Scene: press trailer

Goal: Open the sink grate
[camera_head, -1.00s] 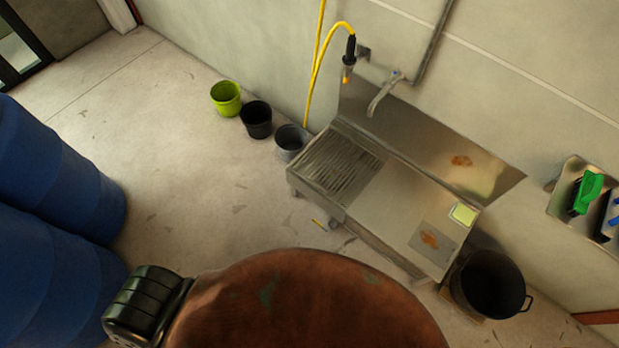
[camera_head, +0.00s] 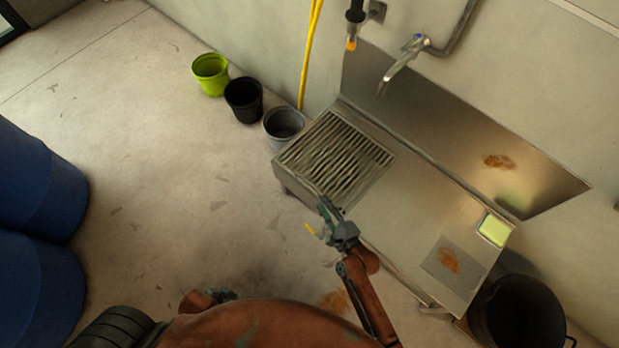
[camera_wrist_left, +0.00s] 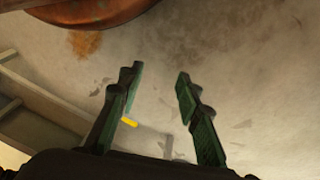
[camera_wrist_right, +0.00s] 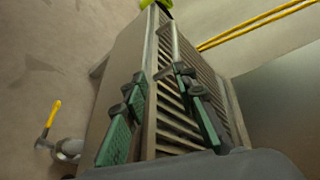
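The sink grate (camera_head: 345,160) is a panel of slanted metal slats at the left end of the steel sink unit (camera_head: 395,215). It lies flat in its frame. My right gripper (camera_head: 325,208) is at the front edge of the grate. In the right wrist view the right gripper (camera_wrist_right: 161,76) is open, with the sink's front rim and the slats of the grate (camera_wrist_right: 205,75) between and beyond its fingers. I cannot tell whether the fingers touch it. My left gripper (camera_wrist_left: 160,70) is open and empty above the floor, away from the grate.
A faucet (camera_head: 405,62) and a yellow hose (camera_head: 309,55) are on the wall behind. Green (camera_head: 210,75), black (camera_head: 244,99) and grey (camera_head: 284,128) buckets stand left of the sink. A large black pot (camera_head: 520,315) is at right, blue barrels (camera_head: 35,190) at left.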

